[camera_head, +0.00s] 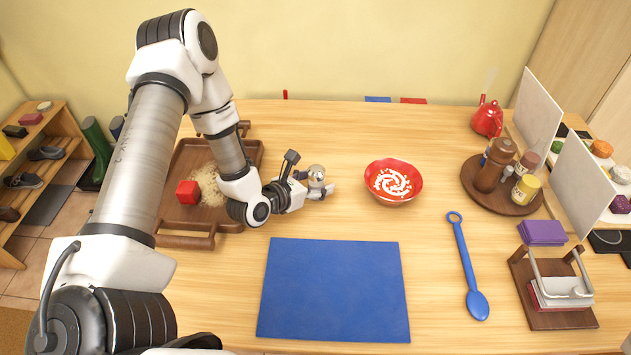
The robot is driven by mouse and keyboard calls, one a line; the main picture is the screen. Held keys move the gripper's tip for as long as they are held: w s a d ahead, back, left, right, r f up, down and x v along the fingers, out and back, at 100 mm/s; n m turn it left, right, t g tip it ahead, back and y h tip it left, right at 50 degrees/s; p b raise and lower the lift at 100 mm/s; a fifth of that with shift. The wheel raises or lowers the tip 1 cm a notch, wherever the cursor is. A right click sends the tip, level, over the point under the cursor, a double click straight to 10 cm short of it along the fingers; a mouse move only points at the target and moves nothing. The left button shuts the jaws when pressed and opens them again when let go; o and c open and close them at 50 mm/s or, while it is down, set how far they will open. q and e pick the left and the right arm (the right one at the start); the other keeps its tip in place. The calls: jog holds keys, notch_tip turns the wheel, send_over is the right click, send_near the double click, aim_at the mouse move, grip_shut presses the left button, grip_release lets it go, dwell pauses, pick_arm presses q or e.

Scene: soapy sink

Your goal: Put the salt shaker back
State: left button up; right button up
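A small salt shaker (316,173) with a rounded silvery top is upright between the fingers of my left gripper (317,187), left of the red bowl. The fingers look closed around its body and hide part of it. I cannot tell whether its base touches the table. A round wooden tray (508,207) stands at the right, holding a brown pepper mill (493,166), a yellow-labelled jar (525,190) and other small jars. Its front part is bare. My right gripper is not in view.
A red bowl (393,181) with white contents lies between my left gripper and the round tray. A blue mat (335,290), a blue spoon (466,265) and a napkin holder (553,290) are nearer. A wooden tray (186,227) with a red block is at left. White panels (583,185) stand at right.

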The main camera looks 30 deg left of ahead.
aim_at(310, 183)
pick_arm(q)
jog(key=shift+r, duration=0.1)
jog(key=shift+r+p, duration=0.25)
jog(key=shift+p, duration=0.15)
jog(key=v, duration=0.5)
jog(key=shift+s+f, duration=0.1)
jog(key=shift+s, duration=0.05)
jog(key=p+v, duration=0.2)
jog(key=v, duration=0.4)
jog(key=shift+s, duration=0.35)
